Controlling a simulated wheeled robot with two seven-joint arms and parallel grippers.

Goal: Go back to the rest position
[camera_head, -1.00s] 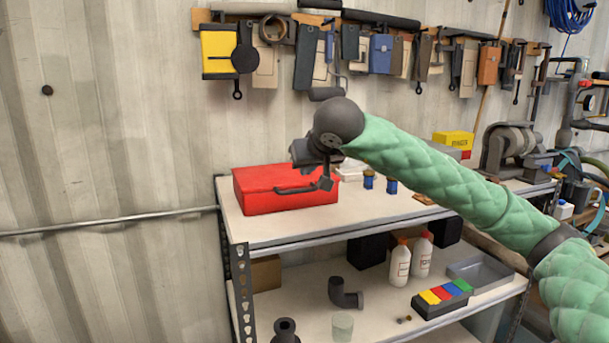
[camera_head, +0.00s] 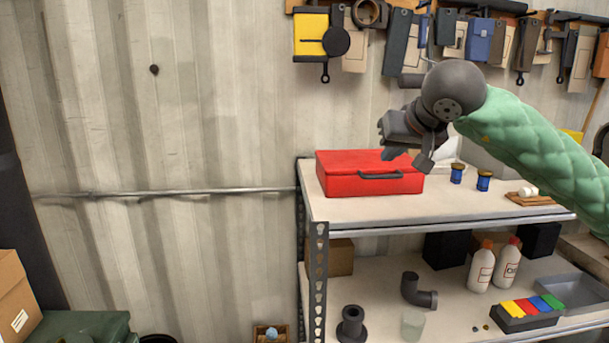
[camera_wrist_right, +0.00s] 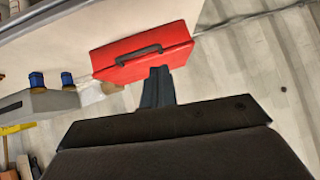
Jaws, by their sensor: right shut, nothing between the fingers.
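My right gripper (camera_head: 406,160) is shut and empty. In the head view it shows in front of and above the right part of a red toolbox (camera_head: 345,183), with my green-sleeved arm coming in from the right. My left gripper is not in view.
Blue jars (camera_head: 457,173) stand right of the toolbox. The lower shelf holds white bottles (camera_head: 481,268), a dark pipe elbow (camera_head: 417,290) and a colored block tray (camera_head: 527,312). Tools hang on the wall above.

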